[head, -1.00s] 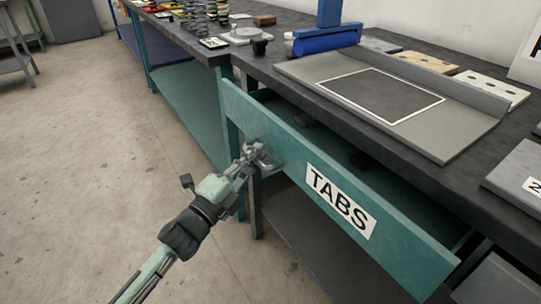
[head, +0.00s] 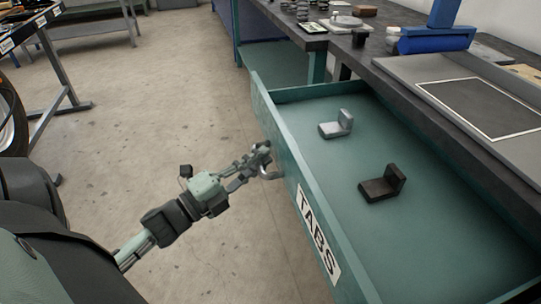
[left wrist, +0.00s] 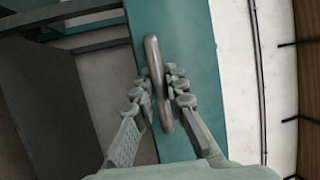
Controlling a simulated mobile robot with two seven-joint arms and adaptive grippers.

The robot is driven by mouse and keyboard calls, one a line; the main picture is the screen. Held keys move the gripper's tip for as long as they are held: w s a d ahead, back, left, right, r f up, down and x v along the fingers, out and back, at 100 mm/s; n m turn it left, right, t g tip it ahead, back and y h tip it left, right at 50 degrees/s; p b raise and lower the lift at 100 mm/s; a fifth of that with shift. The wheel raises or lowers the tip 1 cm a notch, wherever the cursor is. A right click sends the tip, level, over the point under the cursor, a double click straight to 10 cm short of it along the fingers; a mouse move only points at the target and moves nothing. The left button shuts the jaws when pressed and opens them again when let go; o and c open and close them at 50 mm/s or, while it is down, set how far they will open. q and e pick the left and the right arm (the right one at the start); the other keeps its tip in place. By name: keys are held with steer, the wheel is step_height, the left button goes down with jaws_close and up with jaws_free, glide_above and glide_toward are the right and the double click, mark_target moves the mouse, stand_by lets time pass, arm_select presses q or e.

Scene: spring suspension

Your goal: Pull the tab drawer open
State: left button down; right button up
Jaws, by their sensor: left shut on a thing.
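The teal tab drawer (head: 291,166) is pulled well out from under the workbench, with its TABS label (head: 318,234) on the front. Inside it lie a light grey L-shaped tab (head: 337,124) and a dark brown L-shaped tab (head: 382,184). My left gripper (head: 262,162) is at the drawer front and shut on the metal drawer handle (left wrist: 157,80), which sits between its fingers in the left wrist view. The drawer front (left wrist: 190,40) shows behind the handle there. My right gripper is not in view.
The dark workbench top (head: 415,85) runs above the drawer and bears a grey plate with a framed dark area (head: 485,108) and a blue tool (head: 434,39). Another teal bench stands behind. A metal stand (head: 62,75) is at the upper left. The concrete floor (head: 150,110) beside my arm is clear.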

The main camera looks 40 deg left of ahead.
arm_select(q)
steer(key=shift+s, duration=0.1)
steer(key=c, duration=1.5)
jaws_free()
steer(key=shift+a, duration=0.1)
steer(key=shift+c, duration=0.2)
steer(key=v, duration=1.2)
steer(key=w+a+f+n+g+y, duration=0.2)
steer(key=w+f+n+g+y, duration=0.15)
steer(key=f+n, duration=0.35)
steer(key=w+a+f+n+g+y, duration=0.1)
steer(key=w+f+n+g+y, duration=0.2)
steer(key=f+n+y, duration=0.5)
steer(key=s+d+f+n+g+h, duration=0.1)
steer(key=s+d+f+g, duration=0.3)
steer(key=f, duration=0.4)
steer(key=s+d+f+n+g+h, duration=0.2)
steer(key=s+d+f+g+h, duration=0.1)
steer(key=d+f+g, duration=0.3)
step_height(320, 180, down, 2)
steer(key=shift+s+d+f+n+h, duration=0.2)
steer(key=shift+s+d+n+h, duration=0.15)
steer(key=shift+d+h, duration=0.25)
